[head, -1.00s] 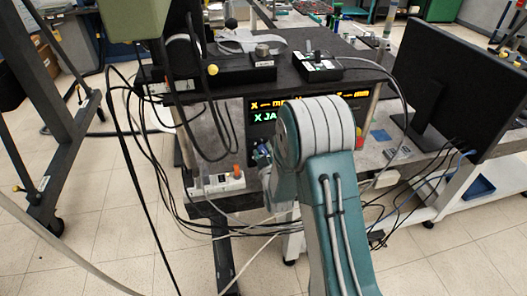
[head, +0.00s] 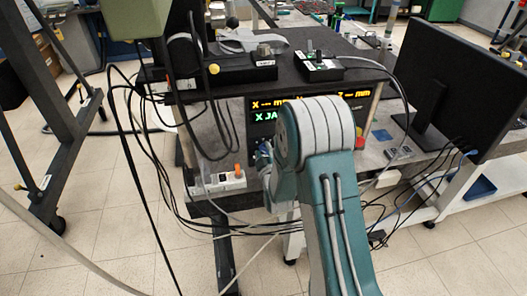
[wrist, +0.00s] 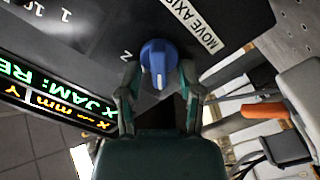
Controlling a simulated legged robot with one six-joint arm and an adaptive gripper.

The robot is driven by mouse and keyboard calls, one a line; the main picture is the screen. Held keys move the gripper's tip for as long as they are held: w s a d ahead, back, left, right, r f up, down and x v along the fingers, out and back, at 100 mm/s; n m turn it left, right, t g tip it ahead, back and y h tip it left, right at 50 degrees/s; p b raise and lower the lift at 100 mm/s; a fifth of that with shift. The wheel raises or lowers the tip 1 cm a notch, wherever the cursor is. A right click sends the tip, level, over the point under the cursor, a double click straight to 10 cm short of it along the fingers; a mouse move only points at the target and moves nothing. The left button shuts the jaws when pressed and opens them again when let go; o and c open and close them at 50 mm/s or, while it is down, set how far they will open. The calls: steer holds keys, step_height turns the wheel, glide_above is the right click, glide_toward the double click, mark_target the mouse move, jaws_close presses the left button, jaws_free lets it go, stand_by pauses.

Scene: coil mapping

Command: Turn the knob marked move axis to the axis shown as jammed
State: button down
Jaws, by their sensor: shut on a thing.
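The blue knob (wrist: 158,62) is in the upper middle of the wrist view, with a white line on its near side. My gripper (wrist: 160,80) is shut on it, one finger on each side. A white label reading MOVE AXIS (wrist: 194,22) is right of the knob, and a Z mark (wrist: 125,56) is left of it. The other axis marks near the knob are hidden or out of view. The display (wrist: 55,98) shows X JAM in green, with the rest cut off.
A power strip with an orange switch (head: 237,170) is below left of the display. Black cables (head: 150,185) hang at the left. A control box (head: 312,67) stands on the black top. A monitor (head: 450,75) is at the right.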

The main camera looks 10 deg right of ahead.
steer(key=c, duration=0.7)
jaws_free()
steer(key=shift+a+f, duration=0.15)
steer(key=shift+o, duration=0.2)
steer(key=shift+s, duration=0.15)
steer(key=s, duration=1.1)
steer(key=shift+s, duration=0.35)
